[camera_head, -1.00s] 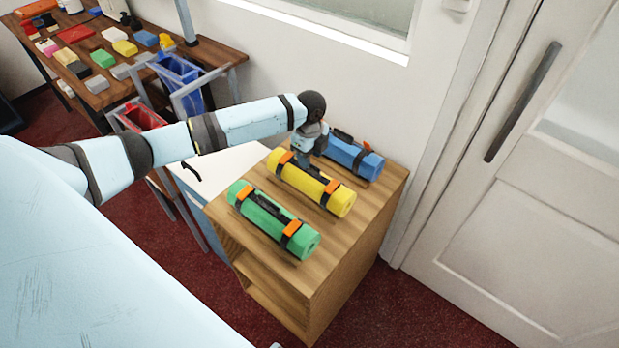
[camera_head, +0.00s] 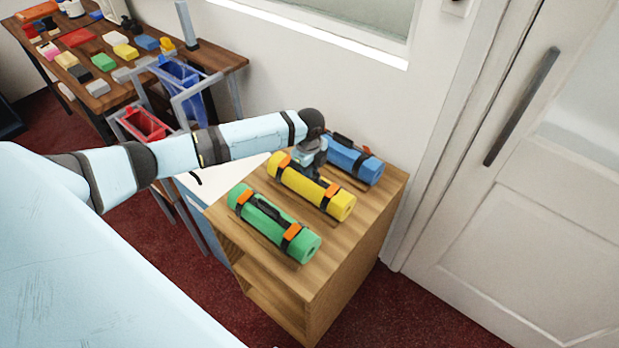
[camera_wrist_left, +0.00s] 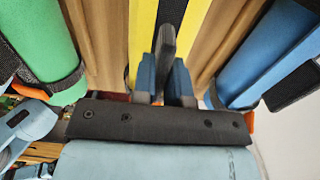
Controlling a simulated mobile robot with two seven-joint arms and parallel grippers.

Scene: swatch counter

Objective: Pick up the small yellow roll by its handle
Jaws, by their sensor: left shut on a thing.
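The small yellow roll (camera_head: 338,203) lies on the wooden cabinet top between the green and blue rolls. It has black straps with orange clips and a dark handle along its top. My left gripper (camera_head: 308,172) is over its middle, coming down from above, and hides most of the handle. In the left wrist view, the blue fingers (camera_wrist_left: 163,78) stand close on both sides of the dark handle (camera_wrist_left: 166,45), with the yellow roll (camera_wrist_left: 142,40) behind. The gripper is shut on the handle. The roll appears to rest on the cabinet. My right gripper is not in view.
The green roll (camera_head: 250,212) lies in front and the blue roll (camera_head: 367,170) behind on the cabinet (camera_head: 340,240). A table (camera_head: 215,60) with coloured blocks stands at the back left, near red (camera_head: 143,124) and blue bins (camera_head: 182,85). A white door (camera_head: 520,200) is at the right.

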